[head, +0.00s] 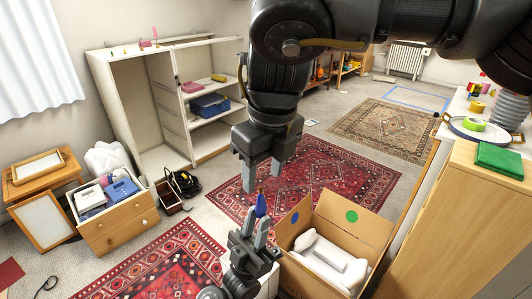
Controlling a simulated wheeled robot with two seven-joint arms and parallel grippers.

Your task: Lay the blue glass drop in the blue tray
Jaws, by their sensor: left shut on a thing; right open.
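The blue glass drop (260,206) stands upright, tip up, between the fingertips of my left gripper (257,226), which is shut on it. My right gripper (262,176) hangs just above the drop, open and empty, fingers pointing down. I cannot clearly make out a blue tray. A blue box-like container (210,105) sits on a shelf of the white cabinet, and a blue object (121,189) lies in the wooden drawer box at the left. I cannot tell whether either is the tray.
A cardboard box (369,226) with white packing stands open right of my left gripper. A wooden cabinet (484,205) with a green cloth (499,160) on top is at the right. The white shelf cabinet (132,112) stands behind. The red rug (330,180) has free floor.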

